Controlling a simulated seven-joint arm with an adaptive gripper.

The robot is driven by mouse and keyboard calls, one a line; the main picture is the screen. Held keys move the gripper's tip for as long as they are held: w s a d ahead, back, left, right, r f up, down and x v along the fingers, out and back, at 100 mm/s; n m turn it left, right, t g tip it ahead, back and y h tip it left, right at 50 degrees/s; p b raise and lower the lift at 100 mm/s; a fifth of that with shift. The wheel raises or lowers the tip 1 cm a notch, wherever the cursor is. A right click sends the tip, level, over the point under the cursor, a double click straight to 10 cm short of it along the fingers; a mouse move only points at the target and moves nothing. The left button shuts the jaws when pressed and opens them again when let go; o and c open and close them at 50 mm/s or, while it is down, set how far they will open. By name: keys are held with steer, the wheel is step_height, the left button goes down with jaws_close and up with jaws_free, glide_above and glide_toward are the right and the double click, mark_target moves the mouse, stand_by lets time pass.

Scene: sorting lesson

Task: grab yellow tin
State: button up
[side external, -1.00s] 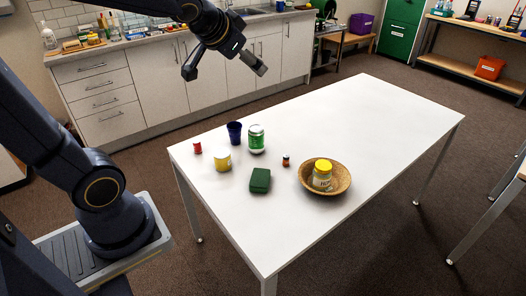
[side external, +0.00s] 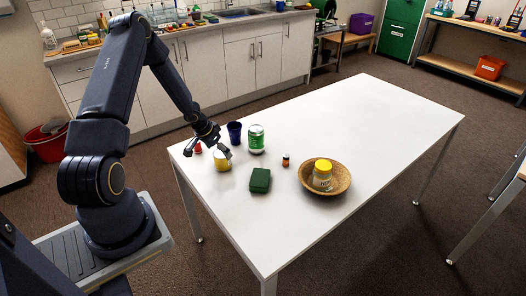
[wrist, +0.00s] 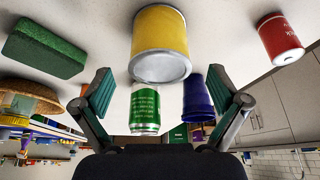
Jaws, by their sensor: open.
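The yellow tin (side external: 222,163) stands on the white table near its left end. In the wrist view the yellow tin (wrist: 160,42) shows large at the upper middle, with its grey metal end toward me. My gripper (side external: 208,150) is at the tin, its fingers partly in front of it in the side view. In the wrist view my gripper (wrist: 166,95) has its two teal-padded fingers wide apart, with nothing held between them. The tin lies ahead of the fingertips, roughly centred between them. I cannot tell whether a finger touches it.
A green block (side external: 260,181), small orange-brown bottle (side external: 286,161) and wicker bowl (side external: 340,182) holding a yellow-lidded jar (side external: 323,173) are rightward. The table's right half is clear.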

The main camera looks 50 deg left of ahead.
mark_target(221, 153)
steer(key=x, duration=0.5)
steer(key=shift+w+f, duration=0.1)
steer(key=shift+f, duration=0.1)
steer(key=shift+a, duration=0.1)
steer(key=c, duration=1.5)
